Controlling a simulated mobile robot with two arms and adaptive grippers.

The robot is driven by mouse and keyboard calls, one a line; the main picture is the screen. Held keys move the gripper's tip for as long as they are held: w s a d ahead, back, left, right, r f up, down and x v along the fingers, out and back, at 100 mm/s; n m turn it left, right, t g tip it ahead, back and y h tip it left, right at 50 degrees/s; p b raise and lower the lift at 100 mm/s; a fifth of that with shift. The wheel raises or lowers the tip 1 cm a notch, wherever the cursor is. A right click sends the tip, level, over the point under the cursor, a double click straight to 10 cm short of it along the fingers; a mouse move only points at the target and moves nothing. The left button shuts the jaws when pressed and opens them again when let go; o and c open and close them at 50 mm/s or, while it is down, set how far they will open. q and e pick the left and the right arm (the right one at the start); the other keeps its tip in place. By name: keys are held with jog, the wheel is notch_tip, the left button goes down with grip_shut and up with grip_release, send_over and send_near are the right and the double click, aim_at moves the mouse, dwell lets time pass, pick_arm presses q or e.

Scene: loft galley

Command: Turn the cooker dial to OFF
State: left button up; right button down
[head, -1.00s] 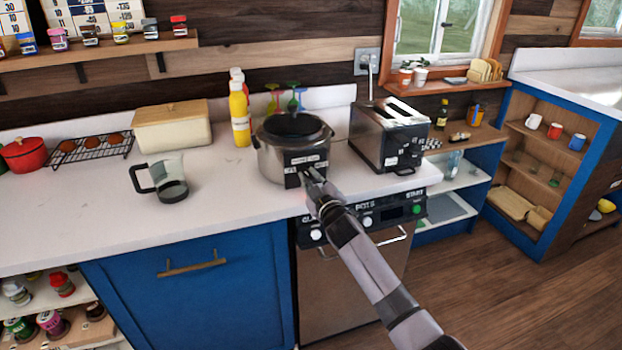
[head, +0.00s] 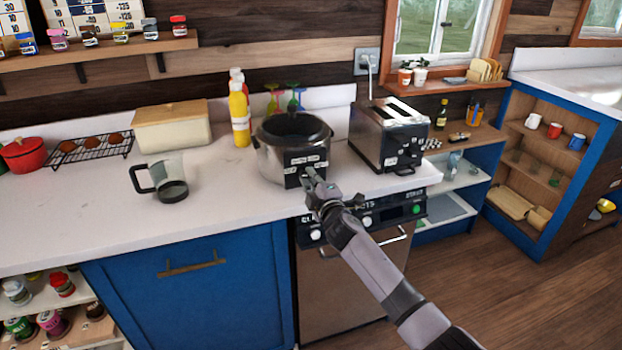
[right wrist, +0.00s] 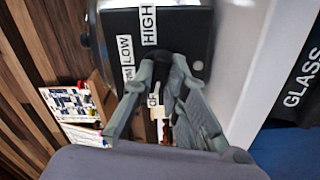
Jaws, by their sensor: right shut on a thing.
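In the right wrist view I read LOW and HIGH; another label (right wrist: 153,100) is partly covered by my fingers and unreadable. My right gripper (head: 313,178) is at the panel's front, and its fingers (right wrist: 166,72) are shut on the dial. The dial is mostly hidden between the fingers, so I cannot tell where it points. My left gripper is not in view.
A toaster (head: 388,137) stands close right of the cooker. A yellow bottle (head: 239,115) and colored glasses stand behind it. A glass jug (head: 170,178) is to the left, with clear counter (head: 225,205) between. The dishwasher (head: 345,285) is below my right arm.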

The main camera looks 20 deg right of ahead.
jog(key=shift+f, duration=0.15)
jog(key=c, duration=1.6)
grip_release()
jog(key=shift+s, duration=0.1)
jog(key=s, duration=1.2)
jog(key=shift+d, duration=0.25)
